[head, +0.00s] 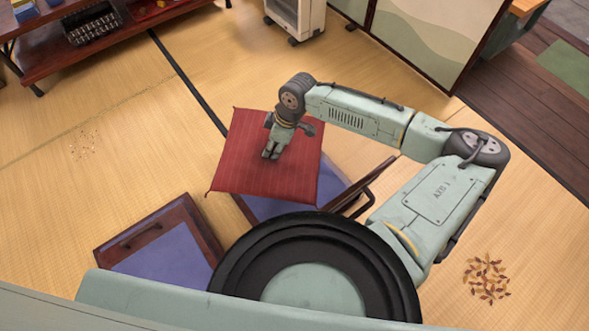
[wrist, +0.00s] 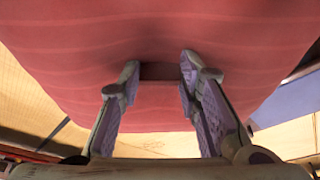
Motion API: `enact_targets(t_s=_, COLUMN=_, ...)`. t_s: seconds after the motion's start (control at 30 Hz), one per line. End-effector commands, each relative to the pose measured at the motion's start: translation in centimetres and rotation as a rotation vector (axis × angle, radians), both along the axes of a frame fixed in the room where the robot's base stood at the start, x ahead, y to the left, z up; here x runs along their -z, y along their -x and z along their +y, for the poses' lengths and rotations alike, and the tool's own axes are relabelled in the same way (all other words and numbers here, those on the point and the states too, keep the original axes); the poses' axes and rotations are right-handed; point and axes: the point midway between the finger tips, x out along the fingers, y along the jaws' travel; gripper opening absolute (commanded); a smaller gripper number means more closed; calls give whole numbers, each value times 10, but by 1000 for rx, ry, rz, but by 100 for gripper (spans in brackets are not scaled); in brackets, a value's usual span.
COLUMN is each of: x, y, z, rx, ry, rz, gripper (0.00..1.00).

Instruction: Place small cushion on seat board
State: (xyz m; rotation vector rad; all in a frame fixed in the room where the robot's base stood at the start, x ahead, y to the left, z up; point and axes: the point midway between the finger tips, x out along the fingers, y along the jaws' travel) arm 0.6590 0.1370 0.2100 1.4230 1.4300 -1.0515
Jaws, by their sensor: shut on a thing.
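The small cushion (head: 240,165) is red, square and striped, with tasselled corners. My gripper (head: 271,153) is shut on its middle from above; in the wrist view my fingers (wrist: 160,72) pinch a fold of the red cushion (wrist: 150,25). In the head view the cushion covers part of a blue board (head: 272,206) with a dark frame and a raised back (head: 365,188) on its right, which looks like a floor seat. How high the cushion is above it cannot be told.
A second blue board in a dark wooden frame (head: 150,240) lies at the left. A low dark shelf (head: 110,45), a white cabinet (head: 296,17) and a folding screen (head: 430,35) stand at the back. My base hides the near floor.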

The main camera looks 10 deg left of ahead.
Motion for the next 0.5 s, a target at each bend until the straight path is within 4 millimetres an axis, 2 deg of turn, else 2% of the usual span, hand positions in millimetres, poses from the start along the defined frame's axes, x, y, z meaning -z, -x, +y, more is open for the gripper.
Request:
enact_targets(t_s=0.1, x=13, y=3, z=-7, rx=0, ry=-1, rz=-1, gripper=0)
enact_targets(t_s=0.4, x=64, y=3, z=-9, rx=-1, ry=0, rz=-1, gripper=0)
enact_targets(t_s=0.5, x=71, y=3, z=-8, rx=0, ry=-1, rz=-2, gripper=0)
